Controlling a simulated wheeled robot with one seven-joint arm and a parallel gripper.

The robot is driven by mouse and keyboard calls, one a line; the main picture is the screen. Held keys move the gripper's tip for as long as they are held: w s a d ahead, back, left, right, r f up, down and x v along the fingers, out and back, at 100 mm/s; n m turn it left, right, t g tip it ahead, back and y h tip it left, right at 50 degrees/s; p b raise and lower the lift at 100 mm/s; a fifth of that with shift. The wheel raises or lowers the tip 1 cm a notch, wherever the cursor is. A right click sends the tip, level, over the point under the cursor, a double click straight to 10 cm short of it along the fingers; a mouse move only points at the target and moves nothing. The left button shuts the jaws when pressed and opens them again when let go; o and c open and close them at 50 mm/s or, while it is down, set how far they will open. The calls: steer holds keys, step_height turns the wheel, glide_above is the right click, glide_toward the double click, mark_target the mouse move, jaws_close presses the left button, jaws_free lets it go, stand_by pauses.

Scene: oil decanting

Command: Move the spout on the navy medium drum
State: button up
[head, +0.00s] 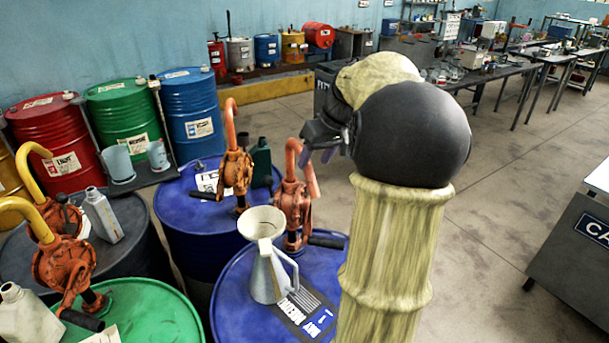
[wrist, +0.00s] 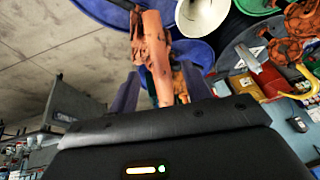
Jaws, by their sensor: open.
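A navy drum (head: 235,300) stands at the front centre. An orange rotary pump (head: 293,205) is on its top, with a dark crank handle. The pump's curved orange spout (head: 312,182) rises and bends over to the right, with its outlet hanging down. My gripper (head: 316,156) is open beside the spout's upper bend. In the wrist view the spout (wrist: 156,58) lies lengthwise in line with the gap between my purple fingers (wrist: 162,88). I cannot tell whether they touch it.
A grey funnel jug (head: 265,270) stands on the same drum. A second blue drum (head: 180,225) with its own orange pump (head: 235,168) is behind. A green drum (head: 150,310) is at left. Open floor (head: 500,200) lies to the right.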

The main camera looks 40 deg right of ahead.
mark_target(308, 176)
steer(key=x, duration=0.3)
steer(key=p+x, duration=0.1)
steer(key=x, duration=0.2)
steer(key=shift+w+a, duration=0.2)
steer(key=shift+a, duration=0.05)
steer(key=shift+d+f, duration=0.15)
steer(key=shift+f, duration=0.45)
steer(key=shift+d+f, duration=0.1)
steer(key=shift+d, duration=0.05)
